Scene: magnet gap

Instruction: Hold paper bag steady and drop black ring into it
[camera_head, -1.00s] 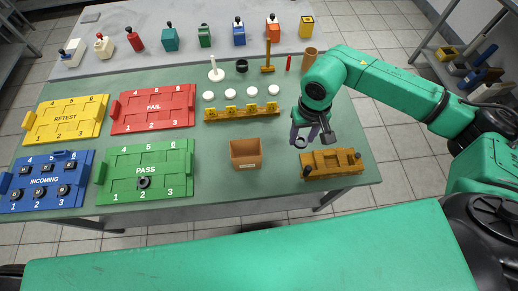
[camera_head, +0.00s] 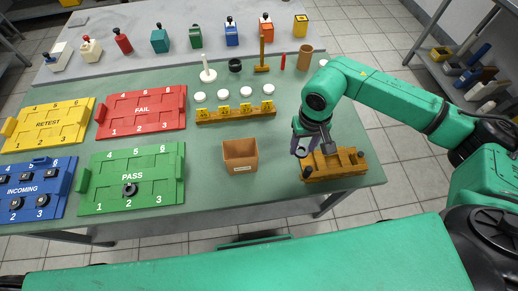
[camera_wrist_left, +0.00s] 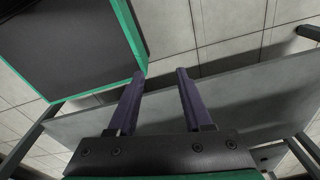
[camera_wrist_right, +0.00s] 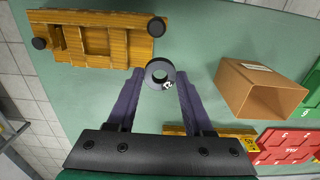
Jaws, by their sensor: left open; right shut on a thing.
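My right gripper (camera_head: 301,152) is shut on a small dark ring with a pale mark on it. In the right wrist view the black ring (camera_wrist_right: 151,73) sits between the fingertips of my right gripper (camera_wrist_right: 161,78). The ring is above the table, beside the wooden fixture. The brown paper bag (camera_head: 240,158) stands upright and open-topped on the green table, left of my right gripper; it also shows in the right wrist view (camera_wrist_right: 258,92). Nothing touches the bag. My left gripper (camera_wrist_left: 158,74) is open and empty, away from the bag, and does not show in the head view.
The wooden fixture (camera_head: 335,164) with black knobs is at the right front edge. The green PASS tray (camera_head: 108,170) holds a dark ring-like part. Another black ring (camera_head: 235,65) lies at the back near a brown cup (camera_head: 305,56). Table around the bag is clear.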

